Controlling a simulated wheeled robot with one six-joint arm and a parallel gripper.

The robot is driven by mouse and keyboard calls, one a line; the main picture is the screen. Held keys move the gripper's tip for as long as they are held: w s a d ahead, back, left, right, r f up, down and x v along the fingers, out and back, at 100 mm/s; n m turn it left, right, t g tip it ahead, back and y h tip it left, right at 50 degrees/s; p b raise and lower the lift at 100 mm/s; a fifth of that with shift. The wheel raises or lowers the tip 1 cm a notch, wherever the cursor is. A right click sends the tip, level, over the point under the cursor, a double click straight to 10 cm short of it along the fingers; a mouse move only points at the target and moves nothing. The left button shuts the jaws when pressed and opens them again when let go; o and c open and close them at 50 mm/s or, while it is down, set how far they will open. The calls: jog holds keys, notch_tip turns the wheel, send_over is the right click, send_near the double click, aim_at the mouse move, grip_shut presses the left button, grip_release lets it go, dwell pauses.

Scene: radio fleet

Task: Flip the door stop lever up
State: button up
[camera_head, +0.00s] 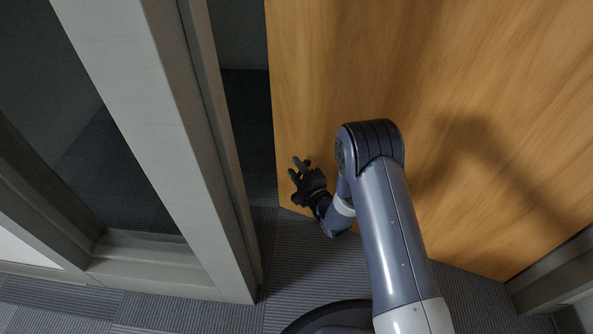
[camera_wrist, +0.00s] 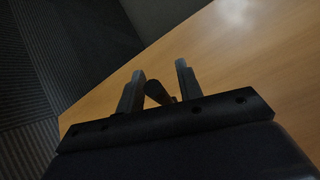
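The wooden door (camera_head: 480,60) stands ajar, and its lower left part is in front of my gripper (camera_head: 299,168). My gripper is low by the door's left edge, with its fingers apart. In the wrist view my gripper (camera_wrist: 160,69) shows two upright dark fingers with a gap between them. A dark rounded piece, which looks like the door stop lever (camera_wrist: 156,92), shows between the fingers, nearer the left one. I cannot tell whether it touches either finger. Its lower part is hidden by the gripper body. In the head view I cannot make out the lever.
A grey door frame post (camera_head: 175,130) stands left of the door, with a dark gap between them. Dark striped carpet (camera_head: 300,245) covers the floor, with free room below the door's left corner. Another frame part (camera_head: 550,275) is at the lower right.

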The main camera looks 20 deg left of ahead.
grip_shut()
dwell(0.4)
